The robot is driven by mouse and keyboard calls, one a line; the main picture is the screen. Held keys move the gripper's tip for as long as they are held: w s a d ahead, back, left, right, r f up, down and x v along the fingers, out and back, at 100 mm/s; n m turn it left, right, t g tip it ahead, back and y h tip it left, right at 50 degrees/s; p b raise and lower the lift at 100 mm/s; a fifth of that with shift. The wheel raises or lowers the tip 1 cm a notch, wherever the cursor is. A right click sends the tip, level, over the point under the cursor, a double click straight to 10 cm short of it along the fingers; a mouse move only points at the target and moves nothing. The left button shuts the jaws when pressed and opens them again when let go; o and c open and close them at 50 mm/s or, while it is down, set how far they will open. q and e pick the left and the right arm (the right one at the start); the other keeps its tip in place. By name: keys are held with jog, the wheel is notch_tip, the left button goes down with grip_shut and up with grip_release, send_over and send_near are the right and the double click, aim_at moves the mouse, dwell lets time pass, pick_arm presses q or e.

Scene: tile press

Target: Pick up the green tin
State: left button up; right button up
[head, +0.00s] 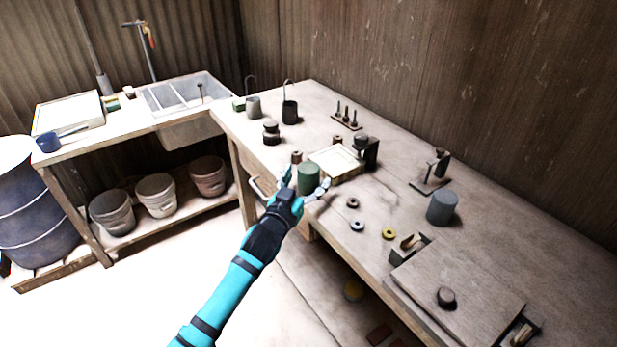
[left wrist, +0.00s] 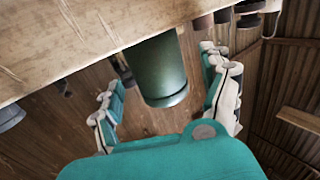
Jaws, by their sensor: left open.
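The green tin (head: 308,178) stands upright near the front edge of the workbench, beside a pale board. My left gripper (head: 307,186) is open at the tin, with one finger on each side of it in the head view. In the left wrist view the dark green tin (left wrist: 158,75) sits between the two spread fingers of the left gripper (left wrist: 166,108), with gaps visible on both sides. The fingers do not appear shut on it. My right gripper is not in view.
The workbench (head: 330,230) holds a pale board (head: 338,160) just behind the tin, small rings (head: 353,203) to the right, and a grey tin (head: 442,208) farther right. Dark cups (head: 290,112) stand toward the back. Buckets (head: 157,195) sit on a low shelf at left.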

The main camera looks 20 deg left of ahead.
pick_arm(q)
jog(key=shift+w+d, duration=0.15)
jog(key=shift+w, duration=1.1)
jog(key=shift+s, duration=0.1)
jog(key=c, duration=1.3)
jog(key=shift+c, duration=0.9)
jog(key=shift+r, duration=0.1)
